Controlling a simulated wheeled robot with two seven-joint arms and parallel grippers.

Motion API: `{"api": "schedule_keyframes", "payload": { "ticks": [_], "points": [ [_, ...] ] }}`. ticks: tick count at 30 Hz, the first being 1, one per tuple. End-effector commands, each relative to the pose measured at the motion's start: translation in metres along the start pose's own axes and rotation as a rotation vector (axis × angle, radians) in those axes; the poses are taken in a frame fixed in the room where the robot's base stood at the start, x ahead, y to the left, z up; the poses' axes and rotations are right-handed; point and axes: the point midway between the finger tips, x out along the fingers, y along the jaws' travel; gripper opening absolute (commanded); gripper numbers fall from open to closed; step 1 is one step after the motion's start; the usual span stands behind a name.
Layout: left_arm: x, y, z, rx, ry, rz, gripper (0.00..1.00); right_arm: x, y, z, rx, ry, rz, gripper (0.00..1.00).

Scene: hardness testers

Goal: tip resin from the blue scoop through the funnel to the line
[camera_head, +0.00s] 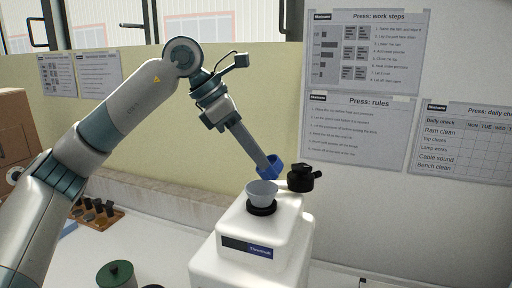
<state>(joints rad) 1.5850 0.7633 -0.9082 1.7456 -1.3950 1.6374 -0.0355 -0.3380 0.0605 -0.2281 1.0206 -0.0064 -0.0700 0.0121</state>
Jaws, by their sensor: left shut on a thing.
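My left gripper (260,156) reaches down from the upper left and is shut on the blue scoop (271,168). The scoop is tilted and held just above and slightly right of the funnel (262,191). The pale funnel sits upright in a black ring on top of the white press (240,225). I cannot see resin in the scoop or the funnel, and no fill line shows. My right gripper is out of view.
A black lid or knob (303,178) is on the press's right rear top. A wooden rack (97,214) with several dark-topped pieces stands at left, with a green lidded jar (117,275) in front. A cardboard box (14,130) is at far left. The bench right of the press looks mostly clear.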

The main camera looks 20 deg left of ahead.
Motion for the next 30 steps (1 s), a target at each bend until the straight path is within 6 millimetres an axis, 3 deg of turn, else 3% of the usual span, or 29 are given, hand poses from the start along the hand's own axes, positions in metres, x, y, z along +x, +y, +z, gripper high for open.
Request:
{"api": "schedule_keyframes", "payload": {
  "ticks": [30],
  "points": [
    [-0.019,0.000,0.013,0.001,0.271,0.001,0.00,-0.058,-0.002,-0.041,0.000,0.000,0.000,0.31]
  ]
}}
